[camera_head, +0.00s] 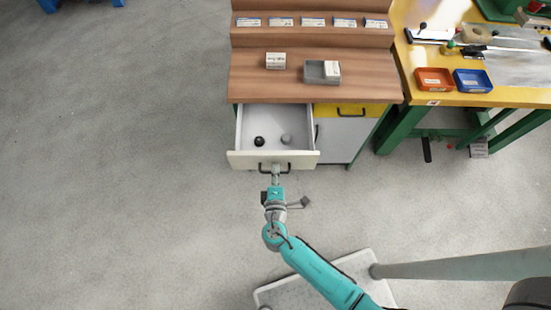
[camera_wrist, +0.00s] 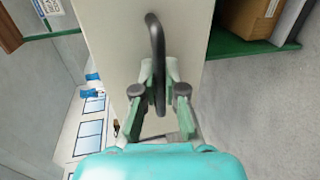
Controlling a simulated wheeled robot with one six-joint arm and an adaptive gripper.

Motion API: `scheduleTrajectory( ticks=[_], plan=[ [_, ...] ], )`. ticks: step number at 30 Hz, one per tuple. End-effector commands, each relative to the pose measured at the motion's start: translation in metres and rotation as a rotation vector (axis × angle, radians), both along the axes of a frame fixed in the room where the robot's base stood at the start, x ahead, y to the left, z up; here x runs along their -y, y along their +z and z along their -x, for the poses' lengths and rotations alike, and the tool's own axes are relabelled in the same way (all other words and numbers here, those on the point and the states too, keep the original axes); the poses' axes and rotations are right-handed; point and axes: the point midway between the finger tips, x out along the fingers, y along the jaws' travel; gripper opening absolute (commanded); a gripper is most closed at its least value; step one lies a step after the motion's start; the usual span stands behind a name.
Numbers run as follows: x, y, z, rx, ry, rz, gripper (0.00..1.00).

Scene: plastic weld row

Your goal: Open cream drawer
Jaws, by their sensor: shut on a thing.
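The cream drawer (camera_head: 245,159) is pulled well out of the wooden-topped cabinet in the head view. Its grey inside shows a black round thing (camera_head: 260,141) and a grey round thing (camera_head: 286,139). The dark bow handle (camera_wrist: 156,50) stands on the cream front (camera_wrist: 118,42) in the wrist view. My gripper (camera_wrist: 160,90) is shut on this handle, with one finger on each side. In the head view my gripper (camera_head: 276,175) is at the middle of the drawer front, and it partly hides the handle there.
A yellow drawer (camera_head: 352,110) and a grey door (camera_head: 340,140) sit to the right, shut. The cabinet top (camera_head: 245,88) holds a small box (camera_head: 275,61) and a grey tray (camera_head: 314,78). A yellow workbench (camera_head: 420,88) stands at right. The floor (camera_head: 120,180) at left is clear.

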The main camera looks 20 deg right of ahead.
Motion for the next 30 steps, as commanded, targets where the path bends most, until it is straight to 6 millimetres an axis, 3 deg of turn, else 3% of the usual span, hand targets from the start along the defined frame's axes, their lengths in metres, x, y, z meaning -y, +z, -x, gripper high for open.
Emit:
scheduleTrajectory(
  ticks=[6,17,18,20,30],
  plan=[
    [-0.0038,-0.0005,0.0107,-0.001,0.001,-0.001,0.0],
    [-0.0039,-0.0006,0.0113,-0.001,0.001,-0.001,0.0],
    [-0.0038,-0.0007,0.0112,-0.001,0.001,-0.001,0.2],
    [-0.0038,-0.0006,0.0111,-0.001,0.001,-0.001,0.35],
    [-0.0042,-0.0001,0.0119,-0.001,0.001,-0.001,0.36]
  ],
)
